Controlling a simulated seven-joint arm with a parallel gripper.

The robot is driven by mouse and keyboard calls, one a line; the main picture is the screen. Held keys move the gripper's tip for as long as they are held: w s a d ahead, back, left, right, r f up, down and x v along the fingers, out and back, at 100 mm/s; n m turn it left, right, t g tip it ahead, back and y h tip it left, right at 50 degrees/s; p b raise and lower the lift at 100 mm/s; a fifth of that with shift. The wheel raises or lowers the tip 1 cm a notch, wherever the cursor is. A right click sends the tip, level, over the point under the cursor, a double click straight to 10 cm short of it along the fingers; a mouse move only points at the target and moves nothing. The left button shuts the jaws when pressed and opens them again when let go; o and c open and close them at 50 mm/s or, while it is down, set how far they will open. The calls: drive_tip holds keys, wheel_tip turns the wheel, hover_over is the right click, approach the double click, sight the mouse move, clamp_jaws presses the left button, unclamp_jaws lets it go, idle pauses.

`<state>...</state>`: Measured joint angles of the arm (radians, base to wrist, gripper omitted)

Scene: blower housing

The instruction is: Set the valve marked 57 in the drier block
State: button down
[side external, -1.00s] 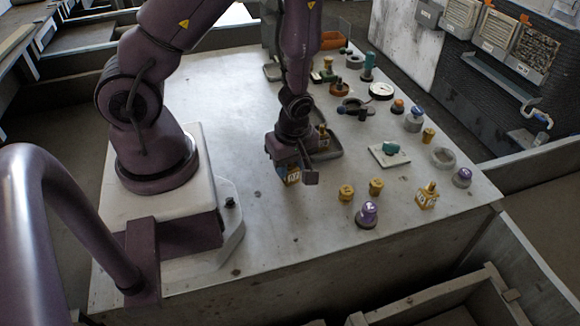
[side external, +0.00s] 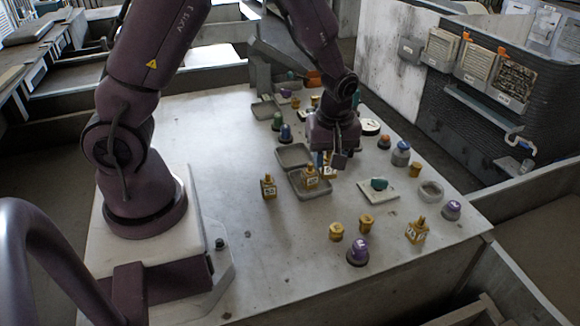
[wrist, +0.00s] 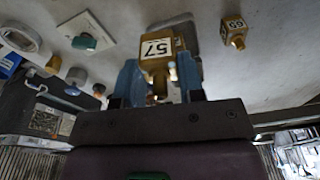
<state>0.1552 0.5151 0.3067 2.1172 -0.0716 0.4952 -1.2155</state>
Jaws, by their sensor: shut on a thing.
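The valve marked 57 (wrist: 156,50) is a brass-coloured block with a white number label, between the blue fingers of my gripper (wrist: 158,85) in the wrist view. In the side view my gripper (side external: 331,160) is shut on this valve (side external: 330,171), at the right end of a grey tray (side external: 322,190). The fingers partly cover it, and I cannot tell how high it is above the surface. Another labelled brass valve (side external: 310,177) is in the tray, and one more (side external: 268,187) stands left of it. I cannot tell which thing is the drier block.
A white plate with a teal knob (side external: 379,184) lies right of my gripper. Two brass fittings (side external: 336,231), a purple-topped part (side external: 357,251) and a labelled brass valve (side external: 416,231) stand in front. A grey ring (side external: 430,191) is at the right. The table's left-front area is clear.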

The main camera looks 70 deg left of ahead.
drive_tip(key=w+d+f+m+t+h, duration=0.1)
drive_tip(key=w+d+m, duration=0.1)
drive_tip(key=w+m, duration=0.85)
drive_tip(key=w+d+f+m, duration=0.25)
drive_tip(key=w+m, duration=0.35)
drive_tip(key=w, duration=1)
drive_tip(key=shift+n, duration=0.25)
drive_tip(key=shift+w+d+f, duration=0.1)
drive_tip(key=shift+d+f, duration=0.05)
drive_tip(key=shift+f, duration=1.85)
drive_tip(key=shift+f, duration=0.8)
drive_tip(key=shift+c, duration=1.2)
unclamp_jaws()
drive_tip(key=shift+f, duration=0.1)
wheel_tip(320, 180, up, 8)
drive_tip(key=shift+f, duration=0.2)
